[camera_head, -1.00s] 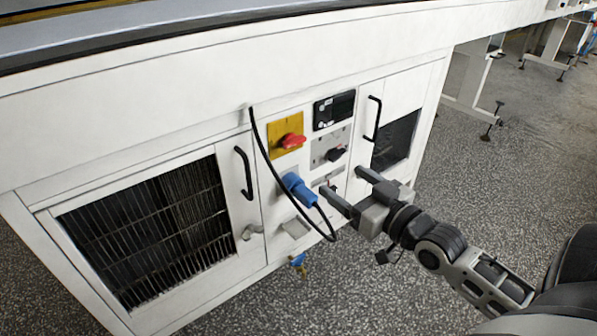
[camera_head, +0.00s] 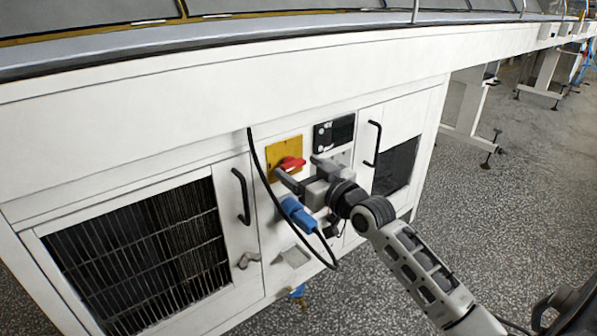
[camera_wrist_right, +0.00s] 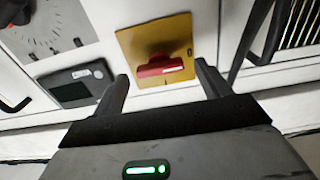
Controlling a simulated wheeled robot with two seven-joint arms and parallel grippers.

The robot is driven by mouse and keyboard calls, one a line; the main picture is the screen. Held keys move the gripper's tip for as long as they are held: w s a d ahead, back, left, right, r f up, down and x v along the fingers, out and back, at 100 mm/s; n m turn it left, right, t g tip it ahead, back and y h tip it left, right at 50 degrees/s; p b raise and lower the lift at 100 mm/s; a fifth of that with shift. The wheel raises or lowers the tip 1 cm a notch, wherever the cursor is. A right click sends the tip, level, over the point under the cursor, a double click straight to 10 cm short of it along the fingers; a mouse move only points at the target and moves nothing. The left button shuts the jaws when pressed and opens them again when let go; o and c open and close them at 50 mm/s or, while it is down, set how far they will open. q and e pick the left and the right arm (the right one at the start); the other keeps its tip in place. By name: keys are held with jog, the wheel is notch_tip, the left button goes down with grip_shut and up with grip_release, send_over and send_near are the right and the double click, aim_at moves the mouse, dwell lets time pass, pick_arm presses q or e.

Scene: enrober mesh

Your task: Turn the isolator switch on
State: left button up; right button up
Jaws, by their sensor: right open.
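The isolator switch is a red rotary handle (camera_head: 291,163) on a yellow square plate (camera_head: 284,148) on the white cabinet front. In the right wrist view the red handle (camera_wrist_right: 160,68) lies about level across the yellow plate (camera_wrist_right: 150,35). My right gripper (camera_head: 298,170) is open just in front of the switch. In the right wrist view its two fingers (camera_wrist_right: 163,78) stand apart, one on each side of the handle, with no contact visible. My left gripper is not in view.
A black cable (camera_head: 262,172) hangs past the plate's left side near my gripper. A blue plug (camera_head: 297,214) sits below. A black display (camera_head: 334,133) and door handles (camera_head: 374,143) are nearby. A grille (camera_head: 140,255) fills the left door.

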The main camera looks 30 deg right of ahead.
jog(key=shift+w, duration=0.6)
jog(key=c, duration=1)
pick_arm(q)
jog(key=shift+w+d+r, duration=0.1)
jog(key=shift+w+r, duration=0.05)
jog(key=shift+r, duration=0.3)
